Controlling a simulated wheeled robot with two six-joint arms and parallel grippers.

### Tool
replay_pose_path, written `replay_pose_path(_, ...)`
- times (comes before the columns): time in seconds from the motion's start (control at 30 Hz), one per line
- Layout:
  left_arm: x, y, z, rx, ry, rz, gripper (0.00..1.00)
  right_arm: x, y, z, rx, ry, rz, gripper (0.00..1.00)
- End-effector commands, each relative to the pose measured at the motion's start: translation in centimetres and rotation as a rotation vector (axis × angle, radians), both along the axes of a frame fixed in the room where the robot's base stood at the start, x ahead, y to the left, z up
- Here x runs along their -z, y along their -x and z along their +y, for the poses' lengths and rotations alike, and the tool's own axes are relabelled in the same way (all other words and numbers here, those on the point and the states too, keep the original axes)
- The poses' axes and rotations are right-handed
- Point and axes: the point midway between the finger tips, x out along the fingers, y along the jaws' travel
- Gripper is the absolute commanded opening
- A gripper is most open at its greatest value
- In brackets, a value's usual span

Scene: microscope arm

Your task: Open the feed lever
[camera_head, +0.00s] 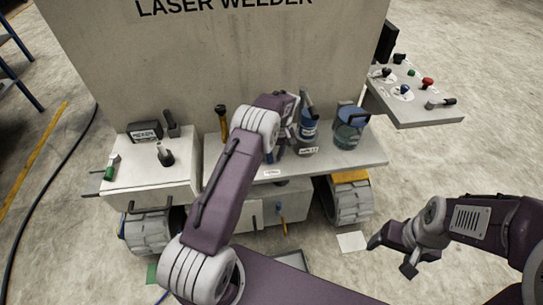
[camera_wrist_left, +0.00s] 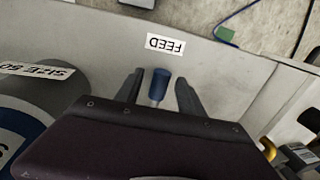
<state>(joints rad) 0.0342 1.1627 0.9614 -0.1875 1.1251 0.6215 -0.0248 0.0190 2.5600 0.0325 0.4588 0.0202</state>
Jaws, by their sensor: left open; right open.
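The feed lever (camera_wrist_left: 160,82) shows in the left wrist view as a blue knob on a pale metal shaft. The FEED label (camera_wrist_left: 166,44), upside down there, is on the grey shelf beside it. My left gripper (camera_wrist_left: 158,86) is open, with one dark finger on each side of the knob and a gap on both sides. The lever's lower end is hidden by my gripper body. My right gripper (camera_head: 391,257) is open and empty, low at the right, away from the machine.
Blue-topped jars (camera_head: 350,128) stand on the shelf (camera_head: 370,158) right of my left gripper. A box with a lever (camera_head: 148,180) is at left; a control panel (camera_head: 425,108) juts out at right.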

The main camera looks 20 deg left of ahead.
Motion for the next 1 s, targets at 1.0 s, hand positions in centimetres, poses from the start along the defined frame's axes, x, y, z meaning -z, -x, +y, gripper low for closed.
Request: replay_pose_path(1.0, -9.1, -1.1, -1.5, 0.002, 0.000, -0.011, 0.46, -0.6, 0.0, 0.0, 0.000, 0.000, 0.000, 0.77)
